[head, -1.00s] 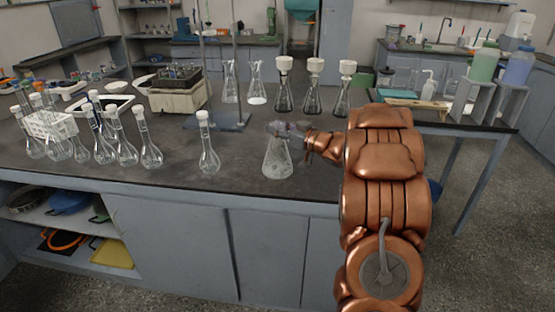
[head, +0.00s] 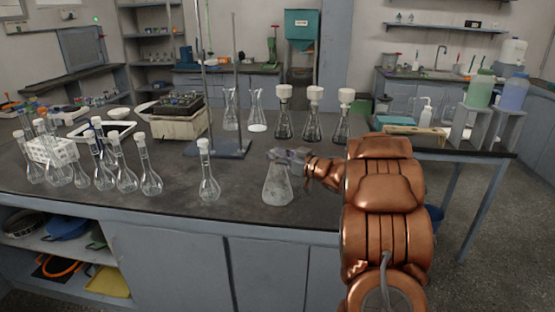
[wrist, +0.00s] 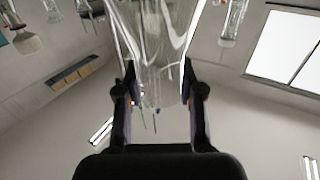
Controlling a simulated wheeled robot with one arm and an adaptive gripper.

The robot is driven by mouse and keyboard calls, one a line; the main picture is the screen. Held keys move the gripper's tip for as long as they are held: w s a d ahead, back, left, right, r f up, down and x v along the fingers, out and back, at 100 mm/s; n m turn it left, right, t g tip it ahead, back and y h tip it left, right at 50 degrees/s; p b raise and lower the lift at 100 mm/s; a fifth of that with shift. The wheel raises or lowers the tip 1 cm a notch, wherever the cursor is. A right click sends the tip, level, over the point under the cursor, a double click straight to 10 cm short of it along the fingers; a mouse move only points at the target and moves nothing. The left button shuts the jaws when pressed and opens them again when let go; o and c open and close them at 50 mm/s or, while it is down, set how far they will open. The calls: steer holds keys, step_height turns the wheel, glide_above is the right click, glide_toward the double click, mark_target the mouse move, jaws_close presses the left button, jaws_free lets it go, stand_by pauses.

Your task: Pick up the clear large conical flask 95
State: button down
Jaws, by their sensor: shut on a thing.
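The clear large conical flask (head: 277,187) is at the front part of the dark bench top, its wide base down and upright. My gripper (head: 288,156) reaches in from the right and is shut on the flask's neck. In the wrist view the clear glass of the flask (wrist: 158,40) fills the space between the two dark fingers of my gripper (wrist: 158,88). Whether the flask's base touches the bench or is just above it, I cannot tell.
A stoppered volumetric flask (head: 209,182) stands left of the held flask, with several more farther left. Several flasks with white-topped necks (head: 314,118) stand behind. A stand with a grey base (head: 220,150) is behind left. The bench's front edge is close.

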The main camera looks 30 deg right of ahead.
steer(key=shift+r, duration=1.65)
steer(key=s+a+r, duration=0.1)
steer(key=s+a, duration=0.2)
steer(key=s, duration=1.2)
steer(key=shift+s+b, duration=0.25)
steer(key=shift+b, duration=0.2)
steer(key=shift+s+r, duration=0.1)
steer(key=shift+r, duration=0.05)
